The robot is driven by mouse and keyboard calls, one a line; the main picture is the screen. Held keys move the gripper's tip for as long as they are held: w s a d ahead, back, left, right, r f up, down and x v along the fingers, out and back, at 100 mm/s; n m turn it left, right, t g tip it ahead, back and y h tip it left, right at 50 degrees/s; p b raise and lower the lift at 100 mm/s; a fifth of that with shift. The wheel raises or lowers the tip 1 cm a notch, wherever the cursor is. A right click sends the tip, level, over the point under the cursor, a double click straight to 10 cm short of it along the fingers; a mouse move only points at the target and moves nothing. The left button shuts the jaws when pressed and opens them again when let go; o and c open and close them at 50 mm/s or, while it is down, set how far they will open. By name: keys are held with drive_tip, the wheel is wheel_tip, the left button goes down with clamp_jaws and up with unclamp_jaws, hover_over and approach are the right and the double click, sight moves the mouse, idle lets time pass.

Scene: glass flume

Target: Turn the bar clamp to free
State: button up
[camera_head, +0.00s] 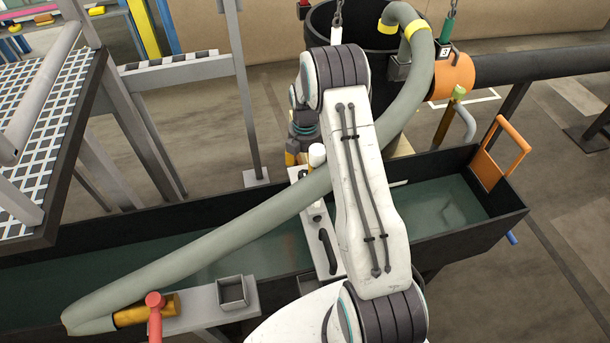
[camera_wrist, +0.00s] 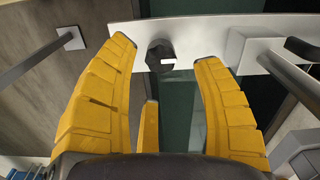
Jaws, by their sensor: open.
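The bar clamp appears as a dark faceted knob (camera_wrist: 160,56) with a short white mark pointing right in the wrist view. It sits on a pale metal bar (camera_wrist: 210,42) that crosses the flume; the bar also shows in the head view (camera_head: 318,258). My gripper (camera_wrist: 165,50) is open, its yellow fingers on either side of the knob with gaps to both. No contact shows. In the head view only a bit of yellow finger (camera_head: 291,158) shows beside my arm, and I cannot make out the knob there.
A black handle (camera_head: 327,250) stands on the bar. A thick grey-green hose (camera_head: 215,245) slants across the flume (camera_head: 505,225), passing close to my arm. An orange gate frame (camera_head: 500,155) stands at the right end. A dark tank (camera_head: 335,20) is behind.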

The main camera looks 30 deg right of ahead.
sight(305, 173)
drive_tip(key=shift+f, duration=2.7)
drive_tip(key=c, duration=1.2)
